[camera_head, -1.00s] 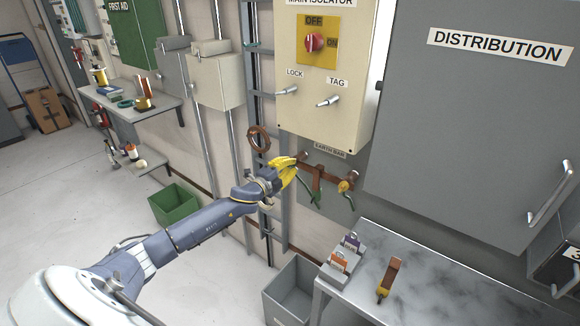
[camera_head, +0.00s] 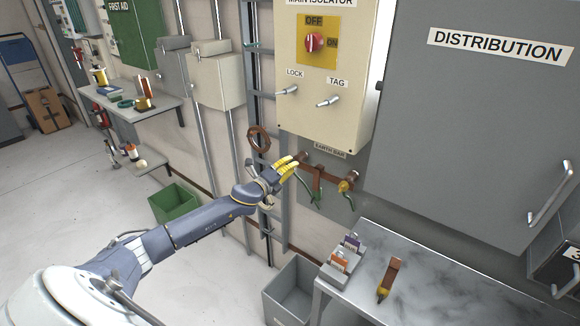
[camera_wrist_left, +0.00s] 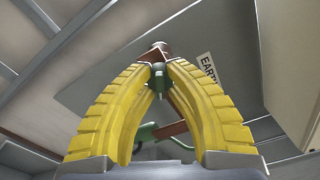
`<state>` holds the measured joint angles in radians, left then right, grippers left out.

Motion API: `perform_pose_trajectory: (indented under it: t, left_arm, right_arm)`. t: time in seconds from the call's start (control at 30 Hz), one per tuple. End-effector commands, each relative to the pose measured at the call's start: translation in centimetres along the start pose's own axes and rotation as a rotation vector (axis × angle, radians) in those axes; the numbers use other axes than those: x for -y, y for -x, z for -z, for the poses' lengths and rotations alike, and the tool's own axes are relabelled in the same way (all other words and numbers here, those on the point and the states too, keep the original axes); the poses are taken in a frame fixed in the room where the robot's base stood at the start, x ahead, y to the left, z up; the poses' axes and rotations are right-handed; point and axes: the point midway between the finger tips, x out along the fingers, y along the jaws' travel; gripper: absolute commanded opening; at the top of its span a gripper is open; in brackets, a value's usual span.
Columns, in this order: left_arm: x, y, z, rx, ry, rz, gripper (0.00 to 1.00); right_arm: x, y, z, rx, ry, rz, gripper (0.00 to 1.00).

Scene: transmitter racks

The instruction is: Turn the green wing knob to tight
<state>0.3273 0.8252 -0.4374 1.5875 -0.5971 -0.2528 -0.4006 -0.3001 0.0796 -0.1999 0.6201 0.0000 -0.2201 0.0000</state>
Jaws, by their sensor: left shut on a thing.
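The copper earth bar (camera_head: 329,174) runs along the wall under the main isolator box, below an "EARTH BAR" label (camera_head: 330,149). My left gripper (camera_head: 296,163) is at its left end. In the left wrist view its yellow fingers close on the green wing knob (camera_wrist_left: 159,80), of which only a small part shows between the fingertips. In the head view the fingers hide the knob. The bar also shows between the fingers in the wrist view (camera_wrist_left: 169,130). My right gripper is not in view.
A green cable (camera_head: 305,190) hangs below the bar beside my fingers. A yellow-and-green fitting (camera_head: 346,187) sits at the bar's right end. The isolator box (camera_head: 322,110) is above, and a grey bench (camera_head: 360,270) stands at the lower right.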

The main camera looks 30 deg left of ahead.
Motion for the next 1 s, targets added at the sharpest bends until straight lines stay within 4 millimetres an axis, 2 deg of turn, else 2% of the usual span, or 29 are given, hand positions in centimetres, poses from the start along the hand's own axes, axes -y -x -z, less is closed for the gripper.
perform_pose_trajectory:
  t: [0.43,0.47,0.73,0.77,1.0]
  left_arm:
    - [-0.16,0.02,-0.36,0.006,-0.01,-0.004,0.0]
    - [-0.15,0.01,-0.36,0.006,-0.01,-0.004,0.16]
    - [-0.03,-0.01,-0.21,0.003,-0.008,-0.001,0.47]
    - [-0.02,-0.01,-0.2,0.003,-0.008,-0.001,0.5]
    - [0.02,0.02,-0.13,0.002,-0.007,0.0,0.5]
  right_arm:
    - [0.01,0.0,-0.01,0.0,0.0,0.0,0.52]
    - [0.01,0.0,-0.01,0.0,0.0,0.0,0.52]
    - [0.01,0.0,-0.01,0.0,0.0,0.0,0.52]
    - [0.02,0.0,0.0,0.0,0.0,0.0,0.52]
    - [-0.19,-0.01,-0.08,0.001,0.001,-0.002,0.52]
